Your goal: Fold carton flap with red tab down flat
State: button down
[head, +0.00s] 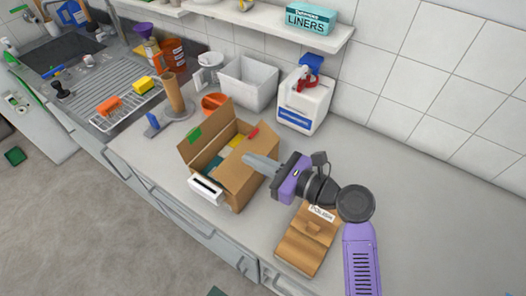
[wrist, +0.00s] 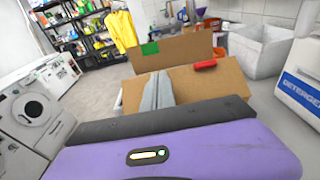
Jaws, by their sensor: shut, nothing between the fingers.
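The open brown carton (head: 237,192) stands on the counter with packed items partly visible inside. Its flap with the red tab (head: 253,133) is on the side toward my gripper; the red tab also shows at this flap's top edge in the wrist view (wrist: 205,65). This flap looks raised, but its exact angle is unclear. The flap with the green tab (head: 194,137) stands up on the opposite side. My gripper (head: 247,158) is shut and empty, its grey fingers (wrist: 158,90) overlapping the red-tab flap in both views. I cannot tell whether they touch it.
A white detergent jug (head: 304,103) and a grey-white bin (head: 248,84) stand behind the carton. A brown polish package (head: 304,243) lies below my arm. An orange bowl (head: 213,102) is behind the carton, and a sink (head: 62,52) is at left. The counter at right is clear.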

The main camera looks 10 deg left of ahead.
jog(key=shift+p+v, duration=0.75)
jog(key=shift+v, duration=1.7)
